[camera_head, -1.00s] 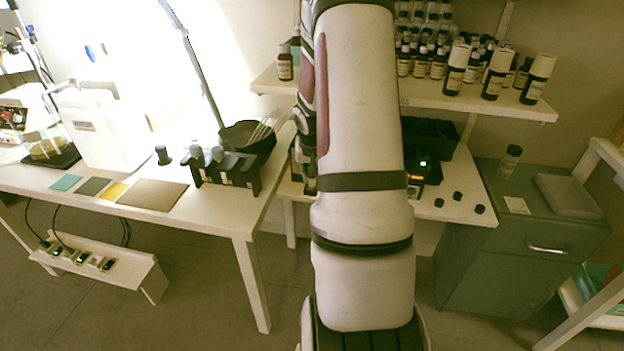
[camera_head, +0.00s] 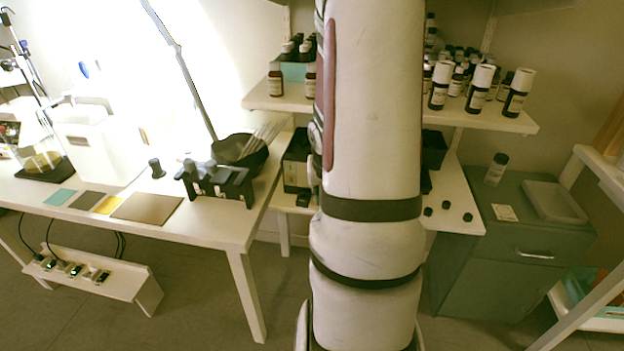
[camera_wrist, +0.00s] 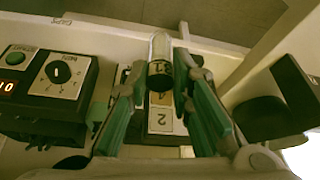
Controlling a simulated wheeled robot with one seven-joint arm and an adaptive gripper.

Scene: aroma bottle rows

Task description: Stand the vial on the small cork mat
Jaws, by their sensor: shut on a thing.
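In the wrist view my gripper (camera_wrist: 160,88) is shut on a clear glass vial (camera_wrist: 160,52) with a rounded end and a dark printed label. The green finger pads are on both sides of it. The vial is over or in front of a panel marked 2 (camera_wrist: 163,119); I cannot tell whether they touch. In the head view my arm hides the gripper and vial. A flat tan mat (camera_head: 147,208) lies on the left table, beside a smaller yellow square (camera_head: 109,204). I cannot tell which, if either, is the small cork mat.
A black device with a dial (camera_wrist: 62,75) is left of the gripper in the wrist view; a dark round object (camera_wrist: 262,118) is at right. In the head view, a vial rack (camera_head: 215,182) and black bowl (camera_head: 240,150) stand behind the tan mat. Bottles crowd the shelf (camera_head: 508,119).

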